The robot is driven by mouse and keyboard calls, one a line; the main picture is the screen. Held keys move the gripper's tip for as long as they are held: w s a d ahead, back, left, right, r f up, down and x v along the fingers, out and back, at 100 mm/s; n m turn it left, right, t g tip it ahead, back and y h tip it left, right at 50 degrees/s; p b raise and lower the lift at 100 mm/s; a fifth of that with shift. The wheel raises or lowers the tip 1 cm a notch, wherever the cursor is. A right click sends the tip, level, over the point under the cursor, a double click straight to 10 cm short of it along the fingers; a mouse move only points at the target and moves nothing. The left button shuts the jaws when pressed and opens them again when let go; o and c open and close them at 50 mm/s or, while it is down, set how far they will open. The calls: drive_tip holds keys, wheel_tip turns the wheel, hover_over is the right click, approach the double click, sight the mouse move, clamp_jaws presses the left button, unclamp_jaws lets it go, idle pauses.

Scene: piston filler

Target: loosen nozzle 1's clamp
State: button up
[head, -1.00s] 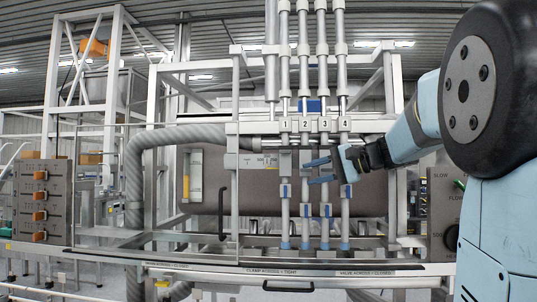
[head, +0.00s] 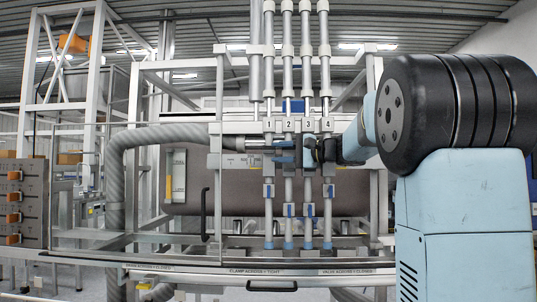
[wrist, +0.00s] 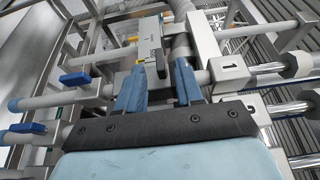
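Nozzle 1 is the leftmost of the upright pipes in the head view, under the number 1 plate (head: 268,126); the same plate (wrist: 231,72) shows in the wrist view. A dark clamp lever (wrist: 160,60) shows just beyond my fingertips and seems to lie across the nozzle 1 pipe. My gripper (wrist: 158,78) is open, its two blue fingers apart with the lever between their tips in the picture. I cannot tell whether they touch it. In the head view my gripper (head: 284,149) reaches nozzle 1 from the right and hides part of the neighbouring pipes.
Blue valve handles (head: 268,190) sit lower on the pipes. A ribbed grey hose (head: 116,195) bends down at the left. A front rail (head: 210,267) carries labels: clamp across is tight, valve across is closed. Neighbouring pipes (wrist: 270,163) run close by my gripper.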

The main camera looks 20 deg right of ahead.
sight(269, 152)
drive_tip(key=shift+x, duration=2.1)
clamp_jaws()
